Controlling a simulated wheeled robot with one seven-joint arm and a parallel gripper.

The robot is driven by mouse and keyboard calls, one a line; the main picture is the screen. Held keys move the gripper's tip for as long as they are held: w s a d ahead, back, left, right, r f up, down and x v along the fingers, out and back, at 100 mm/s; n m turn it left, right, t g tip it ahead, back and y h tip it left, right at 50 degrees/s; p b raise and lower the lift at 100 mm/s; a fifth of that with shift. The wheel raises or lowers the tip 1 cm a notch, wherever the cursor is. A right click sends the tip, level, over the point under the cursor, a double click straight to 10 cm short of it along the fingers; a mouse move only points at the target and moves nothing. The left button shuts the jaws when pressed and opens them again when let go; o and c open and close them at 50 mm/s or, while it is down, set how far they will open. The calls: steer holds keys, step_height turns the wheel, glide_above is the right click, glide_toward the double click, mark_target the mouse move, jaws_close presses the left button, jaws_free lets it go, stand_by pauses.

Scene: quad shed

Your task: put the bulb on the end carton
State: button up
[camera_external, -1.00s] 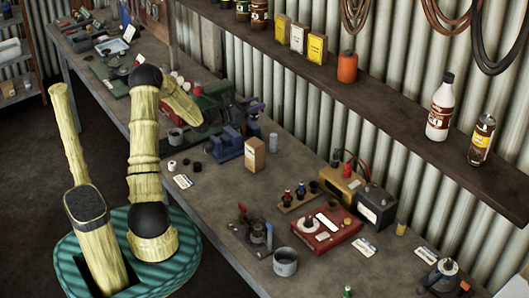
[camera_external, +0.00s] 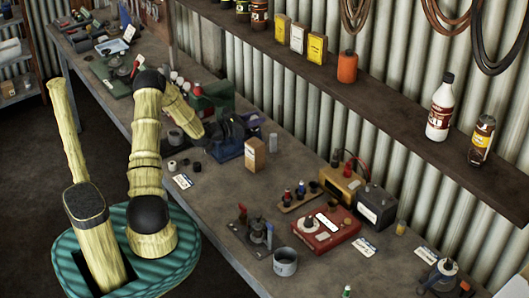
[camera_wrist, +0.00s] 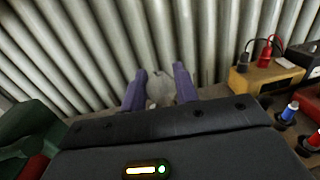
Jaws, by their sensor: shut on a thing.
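My gripper (camera_wrist: 160,86) shows in the wrist view with its two purple fingers shut on a pale, glassy thing, the bulb (camera_wrist: 159,92), which blends with the grey wall behind. In the external view my gripper (camera_external: 236,124) is over the bench near the blue vise; the bulb cannot be made out there. Three small cartons stand in a row on the wall shelf: a yellow one (camera_external: 282,29), a white one (camera_external: 299,38) and the yellow one at the right end (camera_external: 317,48). They are above and to the right of my gripper.
A tan box (camera_external: 254,153) stands on the bench beside the blue vise (camera_external: 230,148). An orange bottle (camera_external: 347,67) is right of the cartons on the shelf (camera_external: 400,122). A yellow battery-like box (camera_wrist: 262,78) is at right in the wrist view.

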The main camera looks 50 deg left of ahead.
mark_target(255, 128)
steer(key=shift+f, duration=0.15)
steer(key=shift+f+p, duration=0.6)
steer(key=shift+f, duration=1.35)
steer(key=shift+f, duration=0.1)
steer(key=shift+f, duration=0.1)
steer(key=o, duration=1)
